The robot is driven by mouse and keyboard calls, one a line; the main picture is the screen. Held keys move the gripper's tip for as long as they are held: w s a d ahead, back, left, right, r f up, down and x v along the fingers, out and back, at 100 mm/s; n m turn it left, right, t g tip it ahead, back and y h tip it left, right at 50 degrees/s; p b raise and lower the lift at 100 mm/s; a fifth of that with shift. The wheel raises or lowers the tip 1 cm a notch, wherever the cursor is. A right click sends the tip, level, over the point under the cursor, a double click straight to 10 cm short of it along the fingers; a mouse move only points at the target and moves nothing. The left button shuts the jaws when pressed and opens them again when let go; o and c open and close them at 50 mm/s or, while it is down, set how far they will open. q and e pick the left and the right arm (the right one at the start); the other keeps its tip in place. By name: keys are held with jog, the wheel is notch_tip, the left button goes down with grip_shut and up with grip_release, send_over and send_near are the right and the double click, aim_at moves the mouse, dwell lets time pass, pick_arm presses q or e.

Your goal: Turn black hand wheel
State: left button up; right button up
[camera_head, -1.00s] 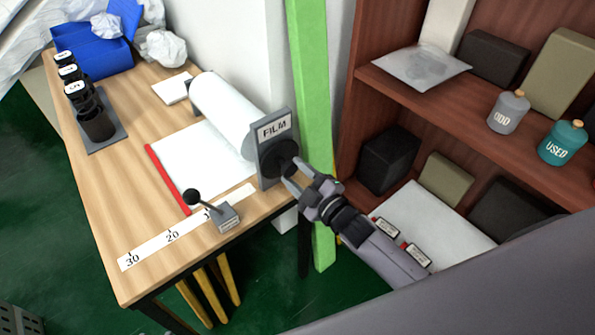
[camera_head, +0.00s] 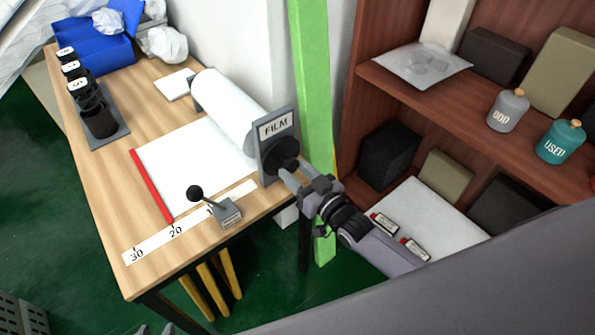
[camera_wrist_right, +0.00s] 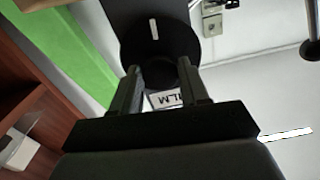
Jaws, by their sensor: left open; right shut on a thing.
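The black hand wheel (camera_head: 280,152) is on the front of the grey FILM plate (camera_head: 274,126) at the table's right edge. In the right wrist view the wheel (camera_wrist_right: 160,45) is a round black disc with a white mark. My right gripper (camera_head: 291,168) is shut on the wheel, its fingers either side of a dark part that looks like the wheel's handle (camera_wrist_right: 182,72). The white film roll (camera_head: 228,104) lies behind the plate, with a sheet (camera_head: 195,160) drawn out to a red bar (camera_head: 151,186). My left gripper (camera_head: 155,329) barely shows at the bottom edge, apart from everything.
A small grey block with a black-knobbed lever (camera_head: 195,193) stands by the white number scale (camera_head: 190,226). Black bottles in a rack (camera_head: 123,132) and a blue bin (camera_head: 105,52) are at the left. A green post (camera_head: 312,80) and a brown shelf (camera_head: 455,105) stand close to the right.

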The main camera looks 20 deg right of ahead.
jog(key=m, duration=0.4)
jog(key=shift+m, duration=0.3)
jog(key=m+b, duration=0.1)
jog(key=m, duration=0.3)
jog(key=shift+s+a+m, duration=0.1)
jog(key=shift+m, duration=0.2)
jog(key=m+b, duration=0.2)
jog(key=m, duration=0.3)
jog(key=m+b, duration=0.1)
jog(key=m, duration=0.4)
jog(key=shift+r+b, duration=0.2)
jog(key=shift+b, duration=0.15)
jog(key=o, duration=1)
jog(key=shift+o, duration=0.2)
jog(key=shift+s, duration=0.1)
jog(key=v, duration=0.7)
